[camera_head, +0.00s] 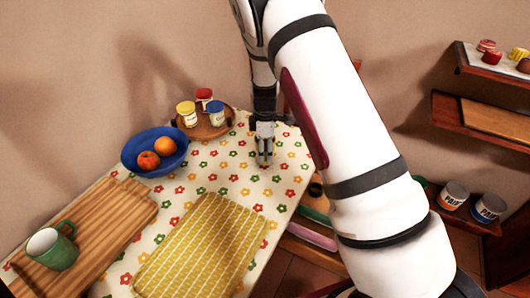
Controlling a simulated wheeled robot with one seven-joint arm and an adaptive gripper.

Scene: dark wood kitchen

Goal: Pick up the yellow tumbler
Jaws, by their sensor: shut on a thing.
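My gripper (265,148) points down over the far right part of the flowered tablecloth, right of the round tray. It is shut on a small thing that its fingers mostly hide. I cannot make out that thing's shape or colour, so I cannot tell if it is the yellow tumbler. I see no clear yellow tumbler elsewhere on the table. A yellow tub (186,113) with a pale label stands on the wooden tray (213,131), apart from my gripper.
A red tub (204,98) and a blue tub (216,113) share the tray. A blue bowl (130,157) holds fruit. A green mug (52,247) stands on a wooden board (125,200). A yellow patterned mat (205,245) lies in front. Wall shelves (480,118) are at right.

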